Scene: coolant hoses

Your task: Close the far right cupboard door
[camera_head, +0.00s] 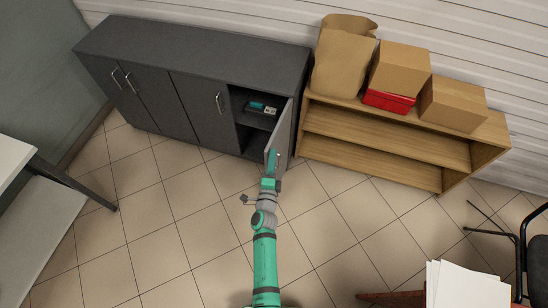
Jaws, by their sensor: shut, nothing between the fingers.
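The dark grey cupboard (190,47) stands against the wall at the upper left. Its far right door (284,128) is open and swung out toward me, seen nearly edge-on. My gripper (272,157) is shut and empty at the front part of that door, on its left, inner side; I cannot tell whether it touches the door. The open compartment (249,130) shows a shelf with small teal and grey items (262,108) on it. The other doors, such as the one (206,108) left of the opening, are closed.
A wooden shelf unit (385,140) stands right of the cupboard, bearing a paper bag (343,60), cardboard boxes (400,68) and a red box (388,101). A table (45,235) is at left. A chair (535,260) and papers (465,285) are at lower right. The tiled floor between is clear.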

